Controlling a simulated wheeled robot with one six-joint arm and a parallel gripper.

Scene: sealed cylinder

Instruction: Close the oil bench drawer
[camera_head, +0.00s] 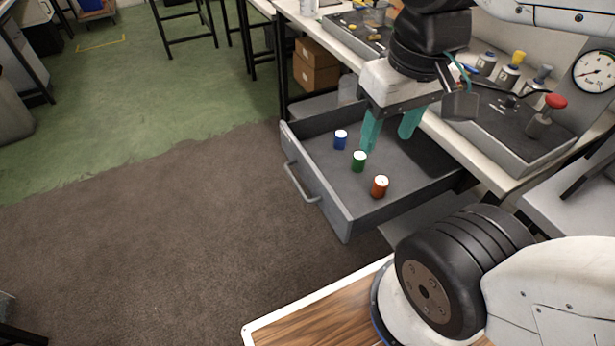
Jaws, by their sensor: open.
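The oil bench drawer (332,202) is a grey drawer pulled well out from under the bench. Its front panel faces left and carries a bar handle (299,184). Inside stand a blue can (341,140), a green can (359,161) and a red-orange can (380,187), all with white tops. My gripper (391,140) points down over the drawer with its two teal fingers apart and nothing between them. The fingertips are close to the blue and green cans; I cannot tell whether the tips are below the drawer's rim.
The bench top (462,153) bears a dark panel with several coloured knobs, including a red one (555,101), and a pressure gauge (595,72). Cardboard boxes (316,68) sit under the bench behind the drawer. Brown floor (170,240) in front of the drawer is clear.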

